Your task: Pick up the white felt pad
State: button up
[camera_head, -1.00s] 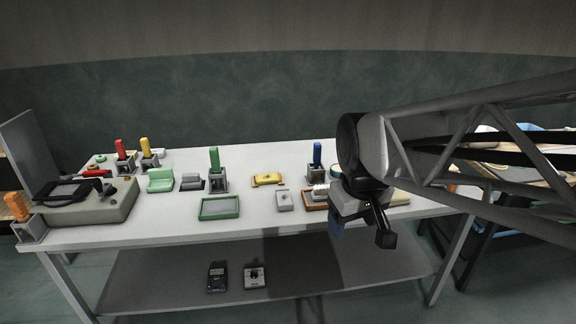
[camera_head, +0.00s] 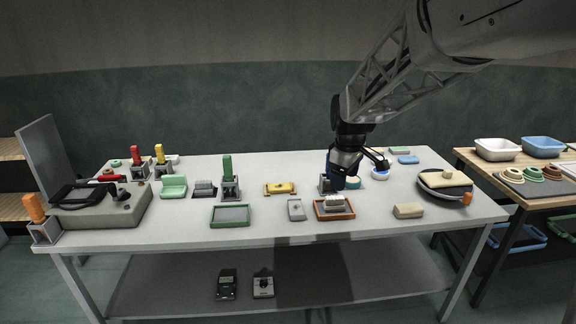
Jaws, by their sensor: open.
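I cannot pick out the white felt pad with certainty. A small white piece (camera_head: 173,159) shows at the back left, partly behind the yellow-handled tool, and a small white-and-blue round item (camera_head: 381,173) lies at the back right of the table. Either is too small to identify. My gripper (camera_head: 362,174) is open and points down over the back right part of the table, close to the round item, with nothing seen between its fingers. It hides part of a blue-handled tool's grey holder (camera_head: 325,184) and of a teal round item (camera_head: 352,182).
The grey table (camera_head: 270,228) holds an orange tray (camera_head: 334,216), a green tray (camera_head: 230,216), a yellow item (camera_head: 280,188), a tan block (camera_head: 408,211) and a round turntable (camera_head: 437,191). A green-handled tool (camera_head: 228,170) stands upright. The front right tabletop is mostly clear.

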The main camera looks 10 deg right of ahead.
jog(key=w+d+f+n, duration=0.2)
jog(key=w+f, duration=0.2)
jog(key=w, duration=0.3)
jog(key=w+d+f+n, duration=0.1)
jog(key=w+f+n, duration=0.1)
jog(key=w+f, duration=0.35)
jog(key=n+g, duration=0.1)
jog(key=n, duration=0.3)
send_over(335, 197)
jog(key=f, duration=1)
jog(key=shift+s+f, duration=0.2)
jog(key=shift+s, duration=0.15)
jog(key=shift+w+d+f+n, duration=0.1)
jog(key=shift+w+f+n, duration=0.2)
jog(key=shift+w+f, duration=0.1)
jog(key=shift+s, duration=0.1)
jog(key=shift+f, duration=1.3)
jog(key=shift+f, duration=2.6)
